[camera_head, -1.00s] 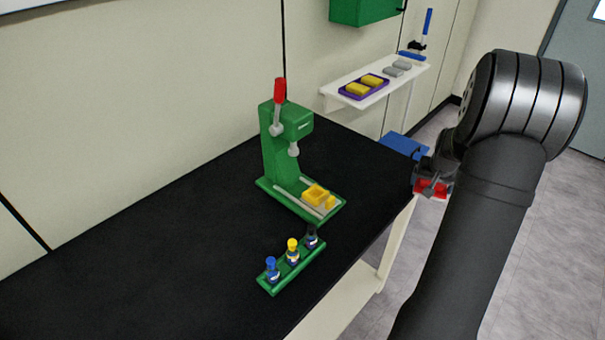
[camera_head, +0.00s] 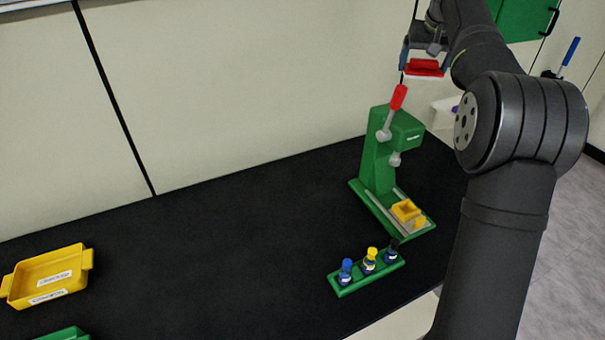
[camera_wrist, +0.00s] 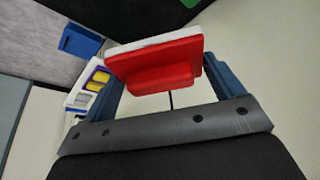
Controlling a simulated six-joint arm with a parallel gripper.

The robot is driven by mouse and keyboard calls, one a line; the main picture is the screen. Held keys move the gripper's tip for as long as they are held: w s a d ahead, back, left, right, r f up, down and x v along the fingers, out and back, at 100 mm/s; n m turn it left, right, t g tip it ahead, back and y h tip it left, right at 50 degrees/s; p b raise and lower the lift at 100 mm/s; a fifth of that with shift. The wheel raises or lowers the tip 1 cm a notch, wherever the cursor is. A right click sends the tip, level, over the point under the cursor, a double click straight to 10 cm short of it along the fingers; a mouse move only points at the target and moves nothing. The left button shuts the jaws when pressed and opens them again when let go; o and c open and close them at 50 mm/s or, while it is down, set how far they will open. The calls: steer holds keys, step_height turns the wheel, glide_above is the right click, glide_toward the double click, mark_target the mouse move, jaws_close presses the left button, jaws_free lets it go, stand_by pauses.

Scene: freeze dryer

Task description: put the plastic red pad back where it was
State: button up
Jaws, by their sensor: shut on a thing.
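The red plastic pad (camera_head: 424,68) is held in my gripper (camera_head: 424,62), high above the table and just above the green press with the red handle. In the wrist view the pad (camera_wrist: 152,74) sits between the two blue fingers of my gripper (camera_wrist: 168,88), with a white layer on its far side. My gripper is shut on it. Where the pad was before does not show clearly.
The green press (camera_head: 377,165) stands on the black table (camera_head: 250,240), with a small yellow block piece (camera_head: 405,211) on its base. A green rack (camera_head: 366,276) holds three stamps. A yellow tray (camera_head: 48,277) lies at left. The middle of the table is clear.

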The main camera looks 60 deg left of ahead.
steer(key=s+a+f+n, duration=0.1)
steer(key=s+a+n, duration=0.1)
steer(key=s+a, duration=0.4)
steer(key=n+g, duration=0.2)
steer(key=n, duration=0.2)
glide_above(299, 171)
steer(key=d, duration=0.2)
step_height(299, 171, down, 24)
steer(key=shift+y, duration=0.3)
steer(key=f, duration=0.5)
steer(key=shift+a+f, duration=0.2)
steer(key=shift+a, duration=0.05)
steer(key=shift+f, duration=2.35)
